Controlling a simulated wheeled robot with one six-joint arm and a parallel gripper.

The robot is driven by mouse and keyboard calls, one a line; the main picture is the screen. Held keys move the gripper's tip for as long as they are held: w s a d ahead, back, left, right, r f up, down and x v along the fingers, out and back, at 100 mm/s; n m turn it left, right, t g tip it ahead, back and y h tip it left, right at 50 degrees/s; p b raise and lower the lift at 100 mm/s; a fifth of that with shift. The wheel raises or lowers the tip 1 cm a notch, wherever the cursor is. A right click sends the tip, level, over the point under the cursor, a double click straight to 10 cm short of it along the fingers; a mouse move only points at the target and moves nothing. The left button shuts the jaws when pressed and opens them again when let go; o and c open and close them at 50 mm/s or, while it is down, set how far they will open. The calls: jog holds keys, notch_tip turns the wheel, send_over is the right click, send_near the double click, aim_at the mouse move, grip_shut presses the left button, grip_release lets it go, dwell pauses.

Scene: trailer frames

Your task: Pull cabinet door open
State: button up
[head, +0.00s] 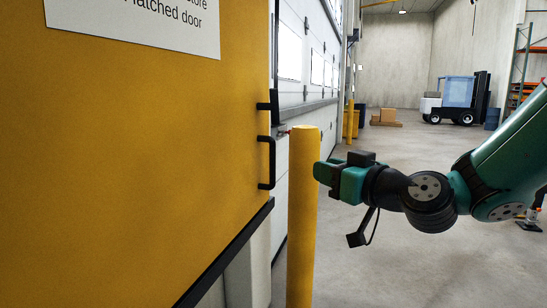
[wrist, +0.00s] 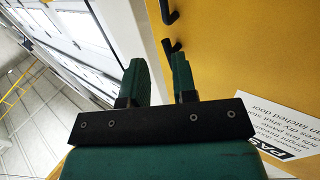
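The yellow cabinet door (head: 150,150) fills the left of the head view and appears closed. Near its right edge is a black D-shaped handle (head: 270,163), with a smaller black latch piece (head: 268,105) above it. My gripper (head: 322,172) is right of the handle, apart from it, pointing left. In the wrist view my gripper (wrist: 157,65) has its two green fingers apart with nothing held between them. The door (wrist: 240,45) lies to the right there. The handle (wrist: 168,12) is cut by the top edge, and the latch piece (wrist: 171,48) is close to the right fingertip in the picture.
A yellow post (head: 303,220) stands between the door edge and my gripper in the head view. A white sign (head: 140,20) is on the door. White wall panels (head: 305,60) run behind. Open concrete floor (head: 400,160) lies right, with a forklift (head: 455,100) far back.

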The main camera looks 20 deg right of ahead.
aim_at(274, 154)
jog(key=p+x, duration=0.4)
jog(key=x, duration=0.1)
jog(key=p+x, duration=0.3)
jog(key=x, duration=0.2)
jog(key=p+x, duration=0.4)
jog(key=x, duration=0.2)
jog(key=shift+s+a+r+p, duration=0.1)
jog(key=shift+a+p, duration=0.2)
jog(key=shift+a, duration=0.1)
jog(key=shift+w+a, duration=0.1)
jog(key=shift+w, duration=0.3)
jog(key=shift+f, duration=0.2)
grip_shut()
